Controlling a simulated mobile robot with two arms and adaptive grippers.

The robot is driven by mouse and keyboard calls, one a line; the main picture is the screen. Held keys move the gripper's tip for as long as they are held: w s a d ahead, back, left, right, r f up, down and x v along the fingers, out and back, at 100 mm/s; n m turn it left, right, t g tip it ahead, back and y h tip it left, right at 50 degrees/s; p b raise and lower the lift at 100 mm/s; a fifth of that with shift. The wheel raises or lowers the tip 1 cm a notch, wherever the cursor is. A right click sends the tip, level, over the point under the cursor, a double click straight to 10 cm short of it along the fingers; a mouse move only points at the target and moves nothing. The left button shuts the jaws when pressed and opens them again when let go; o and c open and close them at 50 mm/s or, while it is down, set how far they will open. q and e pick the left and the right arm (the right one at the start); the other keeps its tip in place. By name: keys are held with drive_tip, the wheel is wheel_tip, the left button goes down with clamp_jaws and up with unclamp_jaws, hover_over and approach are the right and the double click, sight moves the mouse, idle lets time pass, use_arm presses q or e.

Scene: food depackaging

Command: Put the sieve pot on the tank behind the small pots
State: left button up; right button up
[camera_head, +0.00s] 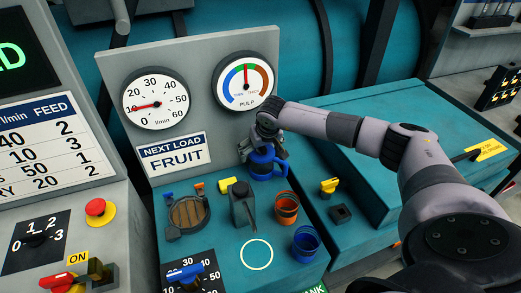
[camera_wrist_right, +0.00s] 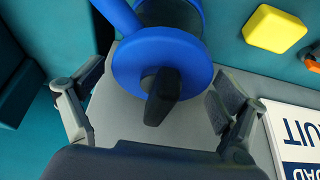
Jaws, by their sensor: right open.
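The blue sieve pot (camera_head: 264,166) is at the back of the teal tank top (camera_head: 222,262), below the pulp gauge and behind the small pots. In the right wrist view its blue round part (camera_wrist_right: 185,62) has a dark stub and a blue bar running to the upper left. My right gripper (camera_head: 268,128) is at the sieve pot's upper side. In the wrist view the open fingers (camera_wrist_right: 155,92) stand apart on either side of the dark stub, with no clear contact. The small pots are an orange one (camera_head: 287,211) and a blue one (camera_head: 305,244). My left gripper is not in view.
A white ring (camera_head: 257,254) marks clear surface in front. The gauge panel (camera_head: 205,105) rises behind.

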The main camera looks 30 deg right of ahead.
drive_tip(key=b+v, duration=0.3)
drive_tip(key=v, duration=0.9)
drive_tip(key=shift+s, duration=0.1)
